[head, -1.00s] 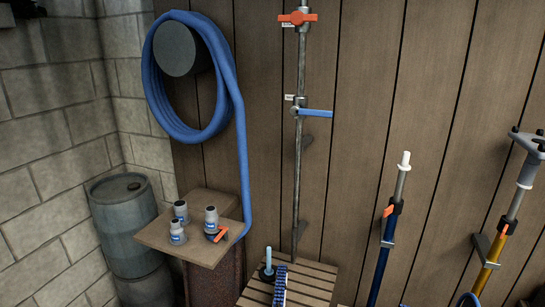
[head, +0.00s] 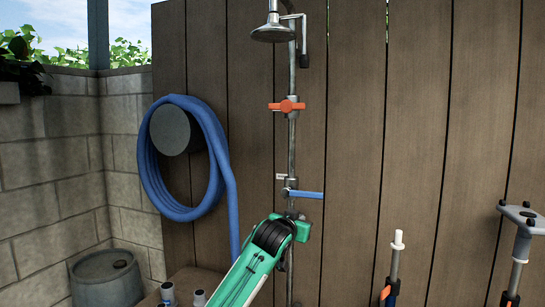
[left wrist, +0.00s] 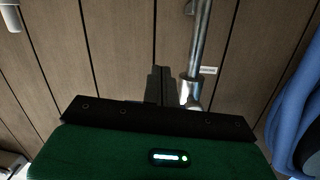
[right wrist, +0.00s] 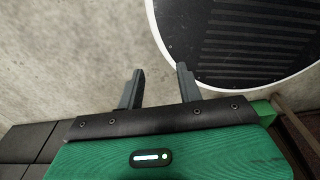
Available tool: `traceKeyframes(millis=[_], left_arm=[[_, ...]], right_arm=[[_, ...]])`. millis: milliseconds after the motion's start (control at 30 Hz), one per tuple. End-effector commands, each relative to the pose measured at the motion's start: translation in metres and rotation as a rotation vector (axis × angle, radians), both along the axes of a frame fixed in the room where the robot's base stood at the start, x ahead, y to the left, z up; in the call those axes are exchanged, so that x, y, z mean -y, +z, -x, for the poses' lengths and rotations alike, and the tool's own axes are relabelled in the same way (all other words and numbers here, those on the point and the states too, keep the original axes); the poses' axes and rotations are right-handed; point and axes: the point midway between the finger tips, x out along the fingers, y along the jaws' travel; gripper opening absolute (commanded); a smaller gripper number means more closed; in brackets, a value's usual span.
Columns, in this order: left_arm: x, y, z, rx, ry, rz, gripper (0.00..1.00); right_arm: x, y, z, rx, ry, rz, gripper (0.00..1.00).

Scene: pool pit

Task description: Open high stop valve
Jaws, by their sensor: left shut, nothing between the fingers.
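A vertical metal shower pipe (head: 292,150) runs up the plank wall in the head view. Its upper valve has an orange handle (head: 288,106), lying crosswise to the pipe. Its lower valve has a blue lever (head: 306,194), pointing level to the right. My left gripper (head: 291,214) is just below the blue lever; its fingers barely show there. In the left wrist view my left gripper (left wrist: 160,72) is shut and empty beside the pipe (left wrist: 200,40) and a metal valve body (left wrist: 190,92). My right gripper (right wrist: 160,78) is open and empty over the floor, outside the head view.
A shower head (head: 272,30) hangs at the pipe's top. A coiled blue hose (head: 155,190) hangs left of the pipe. A barrel (head: 105,277) stands in the left corner; a pole with a white tip (head: 397,240) stands at right. The wall around the orange handle is clear.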

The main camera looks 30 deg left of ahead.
Motion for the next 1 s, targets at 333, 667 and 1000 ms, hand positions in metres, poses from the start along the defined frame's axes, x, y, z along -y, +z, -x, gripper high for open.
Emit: traceKeyframes(millis=[333, 667, 1000], left_arm=[[-0.032, 0.191, 0.031, 0.253, 0.037, 0.012, 0.00], [-0.059, 0.326, 0.086, 0.450, 0.063, 0.034, 0.00], [-0.064, 0.351, 0.100, 0.489, 0.068, 0.040, 0.00]], right_arm=[[0.007, 0.005, 0.000, 0.001, 0.003, 0.007, 0.36], [0.013, 0.008, 0.000, 0.000, 0.005, 0.014, 0.36], [0.012, 0.008, 0.000, 0.001, 0.004, 0.013, 0.36]])
